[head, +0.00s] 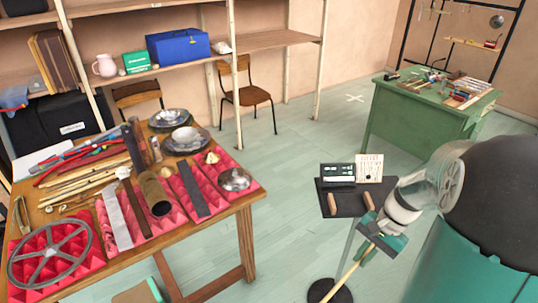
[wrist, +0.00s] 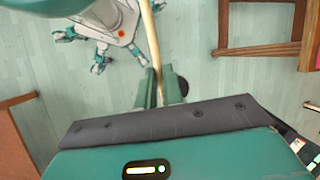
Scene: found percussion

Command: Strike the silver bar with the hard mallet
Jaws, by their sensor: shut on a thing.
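The silver bar (head: 116,217) is a flat pale-grey strip lying on red pyramid foam on the wooden table (head: 245,203), towards its front left. My gripper (head: 374,233) is at the lower right in the head view, well away from the bar. It is shut on a pale wooden stick (head: 346,275), which I take to be the mallet's handle. The stick slants down left out of the picture. In the wrist view, the stick (wrist: 150,35) runs up from between the fingers of my gripper (wrist: 161,88). The mallet's head is not visible in either view.
A spoked wheel (head: 50,254), a brown tube (head: 155,193), a dark bar (head: 194,188) and metal bowls (head: 185,137) crowd the table. A black stand tray (head: 347,194) with cards stands near my gripper. A green workbench (head: 425,108) is behind.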

